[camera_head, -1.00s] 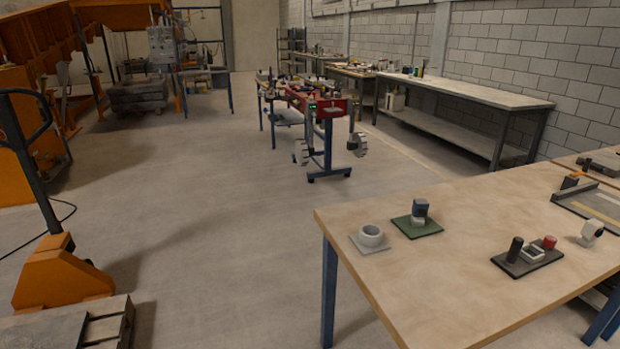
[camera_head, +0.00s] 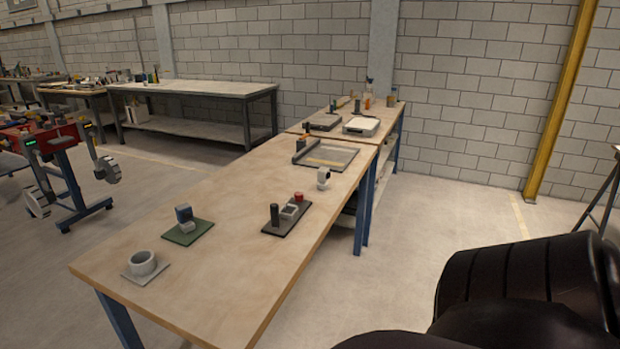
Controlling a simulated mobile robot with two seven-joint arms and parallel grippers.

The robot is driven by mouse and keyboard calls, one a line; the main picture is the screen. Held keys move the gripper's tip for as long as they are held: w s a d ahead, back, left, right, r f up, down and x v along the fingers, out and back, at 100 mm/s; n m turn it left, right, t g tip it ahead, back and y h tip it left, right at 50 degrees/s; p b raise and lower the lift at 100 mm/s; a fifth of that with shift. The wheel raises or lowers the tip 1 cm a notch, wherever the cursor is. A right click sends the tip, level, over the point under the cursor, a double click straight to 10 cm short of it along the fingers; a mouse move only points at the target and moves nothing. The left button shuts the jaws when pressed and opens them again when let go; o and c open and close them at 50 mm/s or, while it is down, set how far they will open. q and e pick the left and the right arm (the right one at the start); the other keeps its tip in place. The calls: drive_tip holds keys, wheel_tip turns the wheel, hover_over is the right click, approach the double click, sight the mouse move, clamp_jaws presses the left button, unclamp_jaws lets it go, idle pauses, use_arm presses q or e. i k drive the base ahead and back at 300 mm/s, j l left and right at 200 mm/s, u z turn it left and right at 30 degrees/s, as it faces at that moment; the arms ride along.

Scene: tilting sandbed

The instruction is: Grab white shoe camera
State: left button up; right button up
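A small white upright device (camera_head: 323,178) with a dark patch near its top stands on the wooden table (camera_head: 235,220), near its right edge. It looks like the white shoe camera, but it is too small to be sure. Neither of my grippers is in view, so I cannot see how they stand.
On the table are a white ring on a plate (camera_head: 142,263), a blue-grey block on a green mat (camera_head: 185,220), a dark tray with a black cylinder (camera_head: 275,214) and a flat grey tray (camera_head: 326,157). A large black rounded form (camera_head: 530,285) fills the lower right.

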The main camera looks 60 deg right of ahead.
sight(324, 173)
drive_tip(key=z, duration=2)
drive_tip(key=u, duration=0.45)
drive_tip(key=i+l+u, duration=0.15)
drive_tip(key=u, duration=0.35)
drive_tip(key=i+l+u, duration=0.1)
drive_tip(key=l+u, duration=0.4)
drive_tip(key=i+l+u, duration=0.1)
drive_tip(key=l+u, duration=0.3)
drive_tip(key=l, duration=0.35)
drive_tip(key=l+u, duration=0.2)
drive_tip(key=l, duration=0.65)
